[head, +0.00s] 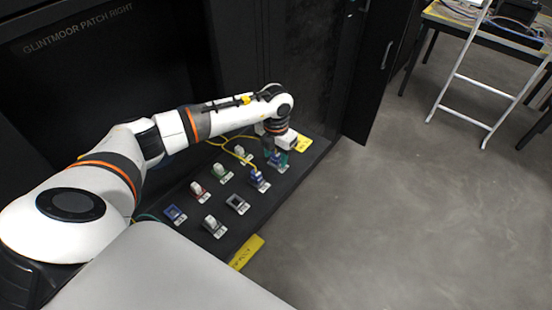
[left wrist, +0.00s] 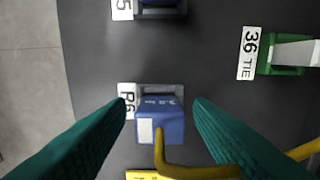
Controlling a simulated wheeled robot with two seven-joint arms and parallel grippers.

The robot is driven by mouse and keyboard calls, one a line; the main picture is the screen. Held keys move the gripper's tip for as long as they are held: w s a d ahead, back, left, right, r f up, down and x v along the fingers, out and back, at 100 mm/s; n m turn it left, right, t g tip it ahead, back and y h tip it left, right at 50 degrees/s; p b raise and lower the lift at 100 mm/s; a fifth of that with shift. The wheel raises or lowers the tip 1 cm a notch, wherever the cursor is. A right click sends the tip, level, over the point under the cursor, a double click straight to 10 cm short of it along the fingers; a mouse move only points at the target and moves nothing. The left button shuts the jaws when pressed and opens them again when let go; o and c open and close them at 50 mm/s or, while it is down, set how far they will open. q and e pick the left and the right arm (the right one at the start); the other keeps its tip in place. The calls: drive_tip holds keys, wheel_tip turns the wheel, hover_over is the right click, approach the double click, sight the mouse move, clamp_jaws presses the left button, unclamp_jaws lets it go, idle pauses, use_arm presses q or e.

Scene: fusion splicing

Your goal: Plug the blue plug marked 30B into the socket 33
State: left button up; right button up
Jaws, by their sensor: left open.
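My left gripper (head: 279,158) is low over the far right end of the black socket panel (head: 207,247). In the left wrist view its two teal fingers (left wrist: 160,115) are open, one on each side of a blue plug (left wrist: 172,128). The plug has a yellow cable, a pale patch and white print too small to read for sure. It sits at a grey socket frame whose white label seems to read R6 or P6. In the head view this blue plug (head: 274,162) is partly hidden by the fingers. I cannot make out a 33 on any label. My right gripper is out of view.
Beside it is another blue plug (head: 257,179). A green socket (left wrist: 280,60) labelled 36 TIE holds a pale plug. Yellow cable (head: 232,148) crosses the panel. The dark cabinet wall stands behind.

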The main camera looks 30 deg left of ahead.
sight(276, 154)
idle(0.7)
use_arm(q)
clamp_jaws()
drive_tip(key=shift+r, duration=0.1)
drive_tip(key=shift+r+p, duration=0.3)
drive_tip(key=shift+r, duration=0.2)
drive_tip(key=shift+r+p, duration=1.5)
drive_tip(key=shift+r, duration=0.9)
